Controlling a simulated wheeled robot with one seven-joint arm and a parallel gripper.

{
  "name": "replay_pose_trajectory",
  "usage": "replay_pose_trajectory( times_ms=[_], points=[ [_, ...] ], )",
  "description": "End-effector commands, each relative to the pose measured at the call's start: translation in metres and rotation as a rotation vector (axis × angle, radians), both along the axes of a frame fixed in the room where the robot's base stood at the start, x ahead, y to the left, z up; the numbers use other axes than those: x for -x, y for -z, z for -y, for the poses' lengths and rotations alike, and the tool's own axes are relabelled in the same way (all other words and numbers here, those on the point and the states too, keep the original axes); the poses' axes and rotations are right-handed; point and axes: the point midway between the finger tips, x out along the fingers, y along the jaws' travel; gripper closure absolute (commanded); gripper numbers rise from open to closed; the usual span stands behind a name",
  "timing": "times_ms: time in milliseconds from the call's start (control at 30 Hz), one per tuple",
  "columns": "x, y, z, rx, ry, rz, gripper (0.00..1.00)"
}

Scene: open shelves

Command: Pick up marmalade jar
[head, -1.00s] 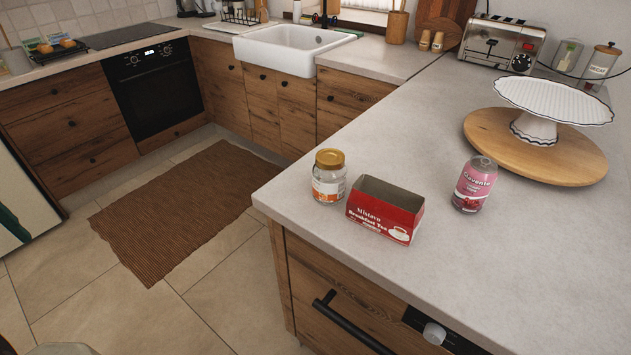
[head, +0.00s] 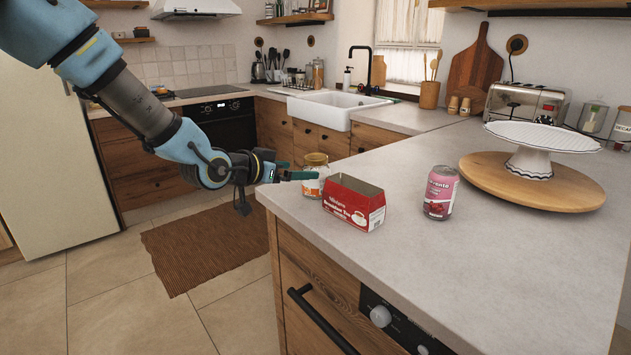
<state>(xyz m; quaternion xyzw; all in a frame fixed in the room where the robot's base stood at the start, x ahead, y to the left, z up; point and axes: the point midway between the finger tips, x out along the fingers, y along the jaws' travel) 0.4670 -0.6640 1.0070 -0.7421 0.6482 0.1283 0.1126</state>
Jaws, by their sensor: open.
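The marmalade jar (head: 313,186) is a clear glass jar with a gold lid and an orange and white label. It stands upright on the counter near its left corner, behind and left of a red tea box. My gripper (head: 300,174) reaches in from the left at the height of the jar's upper part. It is open, and its green fingers are at the jar. One finger passes in front of the jar and partly hides it below the lid. I cannot tell whether the fingers touch the glass.
The open red tea box (head: 354,202) stands close to the jar's right. A pink can (head: 440,192) stands farther right. A white cake stand (head: 543,137) sits on a round wooden board (head: 585,190). The counter (head: 470,270) is clear in front of the can.

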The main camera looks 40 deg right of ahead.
Motion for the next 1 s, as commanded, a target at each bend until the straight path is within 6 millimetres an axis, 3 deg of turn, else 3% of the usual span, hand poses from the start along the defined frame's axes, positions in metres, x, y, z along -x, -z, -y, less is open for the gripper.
replay_pose_trajectory(
  times_ms=[133, 433, 700, 1000],
  points=[
    [-0.003, 0.007, 0.022, -0.003, 0.000, -0.003, 0.00],
    [-0.007, 0.016, 0.041, -0.006, -0.003, -0.004, 0.00],
    [-0.014, 0.029, 0.073, -0.006, -0.004, -0.003, 0.00],
    [-0.015, 0.034, 0.079, -0.007, -0.004, -0.001, 0.00]
  ],
)
